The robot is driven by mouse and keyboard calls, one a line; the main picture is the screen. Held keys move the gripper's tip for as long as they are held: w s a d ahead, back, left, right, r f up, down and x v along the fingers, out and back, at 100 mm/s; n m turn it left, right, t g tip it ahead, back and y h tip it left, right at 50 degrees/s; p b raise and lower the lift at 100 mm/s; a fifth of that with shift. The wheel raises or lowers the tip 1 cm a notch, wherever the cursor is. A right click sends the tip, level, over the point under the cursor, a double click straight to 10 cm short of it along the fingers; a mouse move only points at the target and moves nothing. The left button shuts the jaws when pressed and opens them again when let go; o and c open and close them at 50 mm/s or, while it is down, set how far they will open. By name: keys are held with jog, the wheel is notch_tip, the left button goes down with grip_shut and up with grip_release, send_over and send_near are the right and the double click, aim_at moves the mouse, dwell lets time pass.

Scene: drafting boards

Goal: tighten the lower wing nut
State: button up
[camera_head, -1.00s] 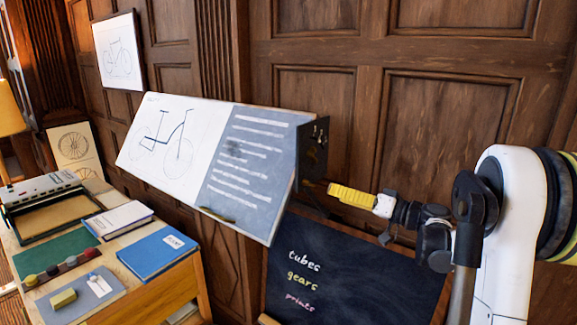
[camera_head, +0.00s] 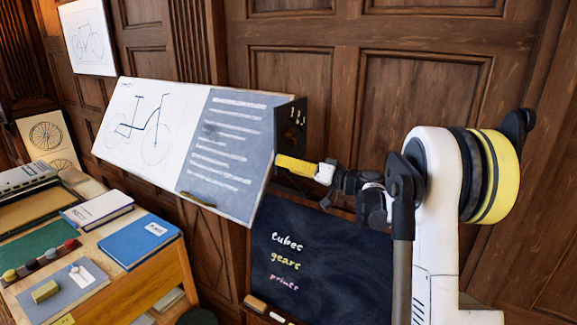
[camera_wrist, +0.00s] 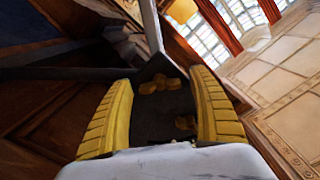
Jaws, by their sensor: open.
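The tilted drafting board (camera_head: 226,150) carries a bicycle drawing and a written sheet. A dark bracket (camera_head: 291,138) is at its right end, with small metal parts near its top. My gripper (camera_head: 280,161) reaches the bracket's lower part from the right; its tips are partly hidden there. In the wrist view my gripper (camera_wrist: 162,80) is open, its yellow fingers apart on either side of a dark plate. A brass winged piece (camera_wrist: 160,84) lies between the fingers, and a smaller brass piece (camera_wrist: 186,122) is near the right finger. I cannot tell which is the lower wing nut.
A chalkboard (camera_head: 310,265) stands below the bracket, under my arm. A wooden desk (camera_head: 165,275) at the left holds a blue book (camera_head: 138,241) and a pale book (camera_head: 97,210). The panelled wall (camera_head: 420,95) is close behind. Tiles and a window show in the wrist view.

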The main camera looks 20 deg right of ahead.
jog(key=c, duration=1.2)
